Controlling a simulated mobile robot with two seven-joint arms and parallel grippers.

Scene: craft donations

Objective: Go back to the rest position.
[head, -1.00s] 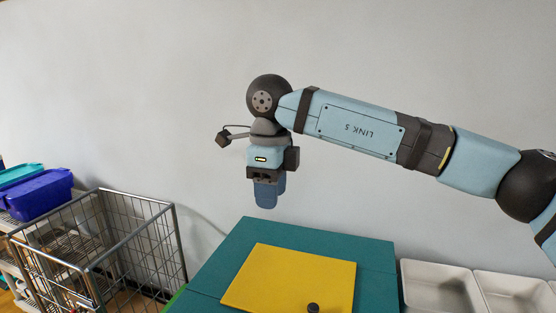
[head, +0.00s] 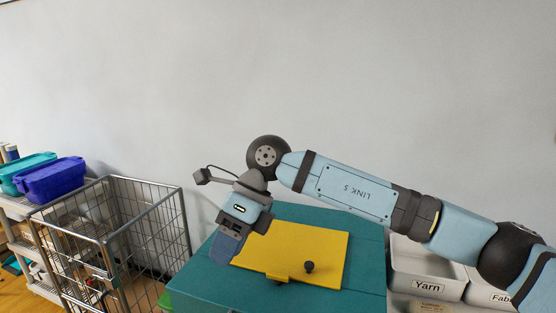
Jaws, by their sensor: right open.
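My right gripper (head: 222,250) hangs at the end of my right arm, which comes in from the right. It is tilted down and to the left, and its blue fingers are open. In the picture it overlaps the left edge of the yellow board (head: 300,245) and the teal table (head: 350,223). I cannot tell how high it is above them. I see nothing held between the fingers, though the gap is mostly hidden. My left gripper is not in view.
The yellow board carries a dark knob (head: 309,267). White trays, one labelled Yarn (head: 428,262), stand at the right, partly behind my arm. A wire cart (head: 148,220) stands left of the table. Blue (head: 52,180) and teal (head: 24,166) bins sit on a shelf.

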